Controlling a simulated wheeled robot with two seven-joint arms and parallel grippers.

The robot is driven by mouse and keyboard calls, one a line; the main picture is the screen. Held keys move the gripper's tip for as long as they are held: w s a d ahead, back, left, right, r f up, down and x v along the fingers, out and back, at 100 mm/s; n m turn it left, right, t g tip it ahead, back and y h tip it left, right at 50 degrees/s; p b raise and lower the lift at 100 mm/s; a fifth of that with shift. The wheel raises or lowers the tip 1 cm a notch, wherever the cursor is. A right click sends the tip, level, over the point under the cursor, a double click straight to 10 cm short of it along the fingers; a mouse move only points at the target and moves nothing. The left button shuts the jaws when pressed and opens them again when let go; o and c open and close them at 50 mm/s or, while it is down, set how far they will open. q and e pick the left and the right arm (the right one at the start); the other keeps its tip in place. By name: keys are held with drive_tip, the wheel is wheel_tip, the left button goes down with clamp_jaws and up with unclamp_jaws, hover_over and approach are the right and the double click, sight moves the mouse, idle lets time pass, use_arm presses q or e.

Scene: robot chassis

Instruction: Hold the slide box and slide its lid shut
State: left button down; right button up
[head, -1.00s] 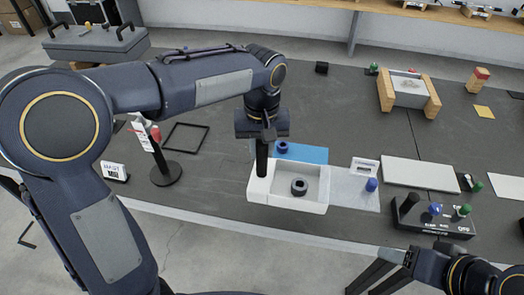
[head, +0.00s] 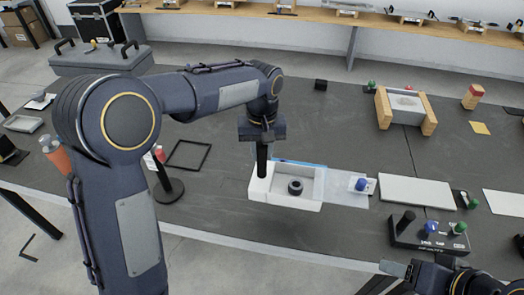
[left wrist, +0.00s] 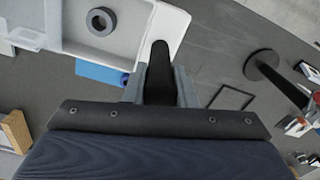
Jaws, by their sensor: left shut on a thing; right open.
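The white slide box (head: 285,205) has its top open and shows a dark ring (head: 295,187) inside. Its pale, translucent lid (head: 346,200) sticks out from the right end, with a blue knob (head: 361,185) on it. My left gripper (head: 262,172) points down at the box's left end and is shut on that end; its fingers (left wrist: 160,70) hide part of the end wall. In the left wrist view the box (left wrist: 100,48) and ring (left wrist: 103,21) also show. My right gripper (head: 378,278) is open and empty at the lower right, apart from the lid.
A blue sheet (left wrist: 100,72) lies by the box. A black button box (head: 428,232) and a white panel (head: 428,190) are to the right. A dark stand (head: 168,190) is to the left. The grey table behind the box is mostly clear.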

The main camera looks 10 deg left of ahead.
sight(262, 180)
use_arm(q)
drive_tip(key=shift+f+b, duration=4)
drive_tip(key=shift+f, duration=2.1)
use_arm(e)
wheel_tip(262, 180, down, 8)
use_arm(q)
drive_tip(key=shift+f, duration=0.4)
use_arm(e)
drive_tip(key=shift+f, duration=0.2)
use_arm(q)
drive_tip(key=shift+s+f, duration=0.15)
drive_tip(key=shift+f, duration=0.1)
use_arm(e)
drive_tip(key=shift+s, duration=0.1)
